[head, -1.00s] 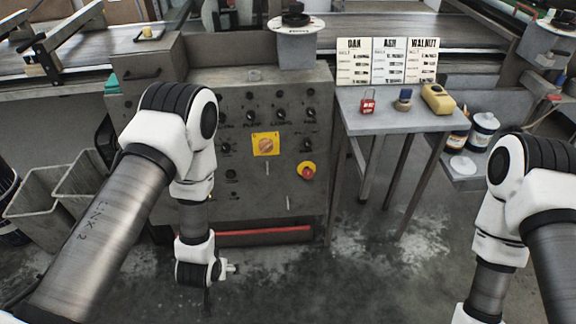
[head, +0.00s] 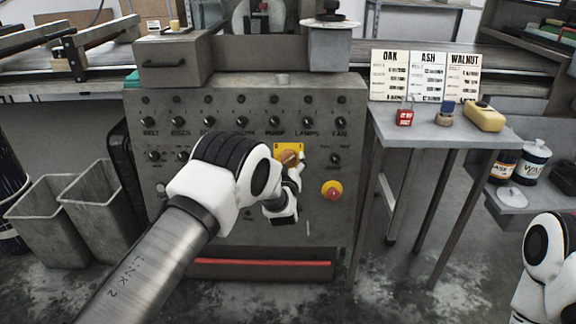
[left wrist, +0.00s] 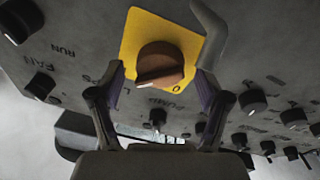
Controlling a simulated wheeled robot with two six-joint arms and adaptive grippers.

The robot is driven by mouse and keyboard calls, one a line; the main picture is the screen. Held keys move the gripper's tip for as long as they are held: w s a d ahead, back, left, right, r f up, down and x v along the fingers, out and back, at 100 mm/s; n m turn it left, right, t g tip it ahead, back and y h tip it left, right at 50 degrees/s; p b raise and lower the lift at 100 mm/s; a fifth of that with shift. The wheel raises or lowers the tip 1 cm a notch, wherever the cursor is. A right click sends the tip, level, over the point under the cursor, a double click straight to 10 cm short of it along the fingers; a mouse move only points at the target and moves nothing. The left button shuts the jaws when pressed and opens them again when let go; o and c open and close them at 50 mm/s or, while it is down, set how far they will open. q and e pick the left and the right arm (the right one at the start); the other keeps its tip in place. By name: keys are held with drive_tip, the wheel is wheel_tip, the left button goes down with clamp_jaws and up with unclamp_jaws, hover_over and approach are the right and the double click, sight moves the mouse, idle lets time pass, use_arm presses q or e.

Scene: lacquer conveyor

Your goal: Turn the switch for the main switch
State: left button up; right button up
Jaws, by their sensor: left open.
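The main switch is a round orange-brown knob (left wrist: 160,62) on a yellow square plate (left wrist: 136,30), set in the grey control panel. In the head view the yellow plate (head: 280,147) is partly covered by my left gripper (head: 293,172). In the left wrist view my left gripper (left wrist: 160,78) is open, with one finger on each side of the knob and gaps visible to both. A "0" shows on the plate beside the knob. My right gripper is out of view; only part of that arm shows at the lower right.
A red button on a yellow base (head: 332,190) sits right of the switch. Small black knobs (head: 274,121) line the panel above. A grey bent bar (left wrist: 211,30) stands close to one finger. A side table (head: 440,133) holds a red padlock (head: 404,116) and a yellow object (head: 485,117).

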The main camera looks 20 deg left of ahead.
use_arm(q)
drive_tip(key=c, duration=1.1)
drive_tip(key=shift+n, duration=0.4)
drive_tip(key=n+y, duration=0.1)
drive_tip(key=n, duration=0.3)
drive_tip(key=n+y, duration=0.1)
drive_tip(key=n, duration=0.4)
drive_tip(key=shift+d+g, duration=0.1)
drive_tip(key=shift+g, duration=0.3)
drive_tip(key=n+g, duration=0.1)
drive_tip(key=n, duration=0.4)
drive_tip(key=shift+y, duration=0.4)
drive_tip(key=n+g, duration=0.1)
drive_tip(key=n, duration=0.4)
drive_tip(key=shift+d, duration=0.1)
drive_tip(key=shift+n, duration=0.3)
